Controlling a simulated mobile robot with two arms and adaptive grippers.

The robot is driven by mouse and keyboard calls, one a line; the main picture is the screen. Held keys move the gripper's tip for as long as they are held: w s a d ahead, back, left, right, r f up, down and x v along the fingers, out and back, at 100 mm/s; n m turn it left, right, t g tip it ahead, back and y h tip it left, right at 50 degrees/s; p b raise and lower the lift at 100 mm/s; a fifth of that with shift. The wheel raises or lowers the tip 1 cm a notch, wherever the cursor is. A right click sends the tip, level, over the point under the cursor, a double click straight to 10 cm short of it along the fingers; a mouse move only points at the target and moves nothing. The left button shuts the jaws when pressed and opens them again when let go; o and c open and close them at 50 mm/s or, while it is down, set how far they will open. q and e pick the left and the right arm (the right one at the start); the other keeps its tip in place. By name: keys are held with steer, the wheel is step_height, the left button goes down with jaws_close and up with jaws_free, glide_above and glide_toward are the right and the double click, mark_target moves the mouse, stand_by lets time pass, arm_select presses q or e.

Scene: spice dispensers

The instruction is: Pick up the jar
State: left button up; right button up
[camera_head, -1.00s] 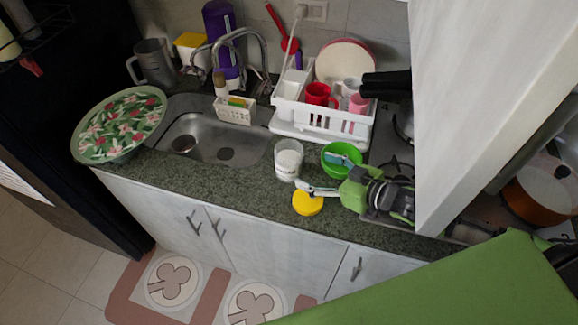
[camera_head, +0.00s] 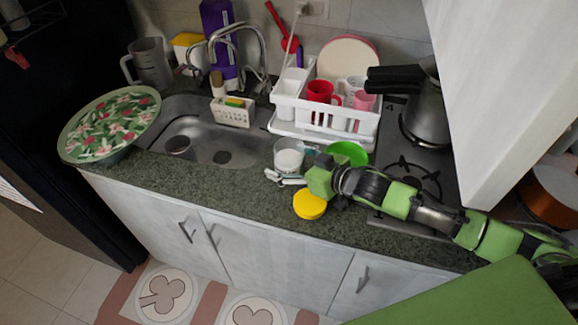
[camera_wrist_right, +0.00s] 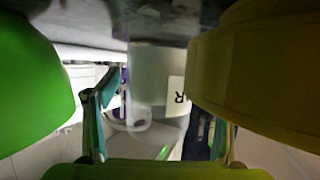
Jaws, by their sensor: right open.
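The jar (camera_head: 289,157) is a clear round container with white contents. It stands upright on the counter in front of the dish rack. In the right wrist view the jar (camera_wrist_right: 156,75) appears ahead, roughly between the fingers, with part of a label showing a letter R. My right gripper (camera_head: 297,169) reaches in from the right, low over the counter, at the jar's right front side. In the wrist view my right gripper (camera_wrist_right: 163,108) is open, with one finger on each side. I cannot tell whether a finger touches the jar. My left gripper is out of view.
A yellow round lid (camera_head: 309,205) lies close in front of my right gripper. A green bowl (camera_head: 347,153) sits just behind it. The white dish rack (camera_head: 322,121) stands behind, the sink (camera_head: 215,143) is left, and the stove with a pot (camera_head: 425,112) is right.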

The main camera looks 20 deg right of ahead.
steer(key=shift+r, duration=0.1)
steer(key=shift+c, duration=0.4)
steer(key=c, duration=1.2)
steer(key=shift+r, duration=0.1)
steer(key=c, duration=0.5)
steer(key=shift+w+r, duration=0.1)
steer(key=shift+c, duration=0.2)
